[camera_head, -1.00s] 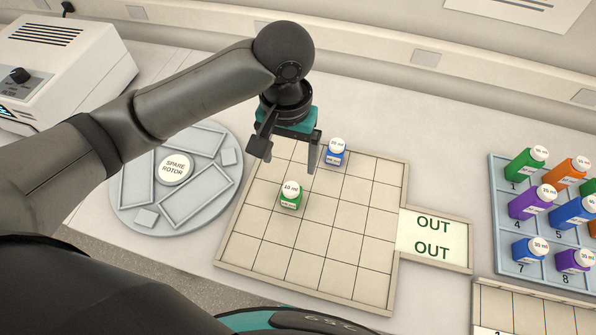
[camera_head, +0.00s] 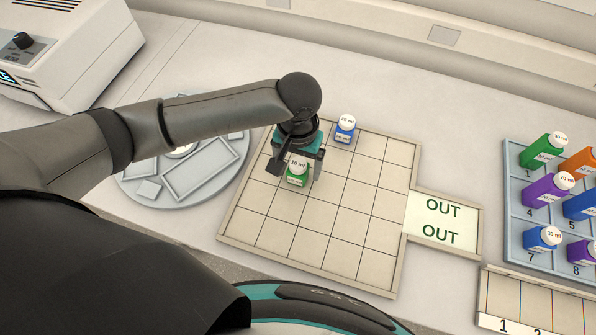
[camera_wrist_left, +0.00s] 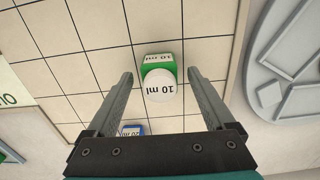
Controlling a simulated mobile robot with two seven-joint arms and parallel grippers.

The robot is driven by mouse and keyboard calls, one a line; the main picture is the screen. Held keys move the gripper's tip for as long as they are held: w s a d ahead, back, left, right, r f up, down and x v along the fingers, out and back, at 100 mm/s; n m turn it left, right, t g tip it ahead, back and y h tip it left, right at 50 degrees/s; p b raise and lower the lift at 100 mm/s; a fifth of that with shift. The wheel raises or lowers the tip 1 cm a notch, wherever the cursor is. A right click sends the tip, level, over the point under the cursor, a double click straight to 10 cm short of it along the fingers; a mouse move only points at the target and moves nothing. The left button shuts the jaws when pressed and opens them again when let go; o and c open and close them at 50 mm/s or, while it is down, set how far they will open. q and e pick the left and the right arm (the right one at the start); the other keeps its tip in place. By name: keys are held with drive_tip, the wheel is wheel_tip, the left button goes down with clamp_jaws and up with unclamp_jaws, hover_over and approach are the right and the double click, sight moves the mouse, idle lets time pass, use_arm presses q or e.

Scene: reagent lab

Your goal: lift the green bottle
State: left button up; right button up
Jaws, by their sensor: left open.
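The green bottle (camera_head: 297,176) with a white cap marked 10 ml stands upright on the gridded tray (camera_head: 333,219). My left gripper (camera_head: 296,172) is open above and around it in the head view. In the left wrist view the green bottle (camera_wrist_left: 160,70) shows between and slightly beyond the tips of the two open fingers (camera_wrist_left: 160,78). No contact between the fingers and the bottle shows. My right gripper is not in view.
A blue bottle (camera_head: 345,129) stands on the tray's back part, close behind the gripper. An OUT plate (camera_head: 441,222) adjoins the tray's right side. A rack (camera_head: 513,205) of several coloured bottles stands at right. The round spare rotor (camera_head: 146,189) lies left. The tray's front cells are clear.

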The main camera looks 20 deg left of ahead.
use_arm(q)
drive_tip(key=shift+f, duration=0.85)
drive_tip(key=shift+c, duration=0.3)
clamp_jaws()
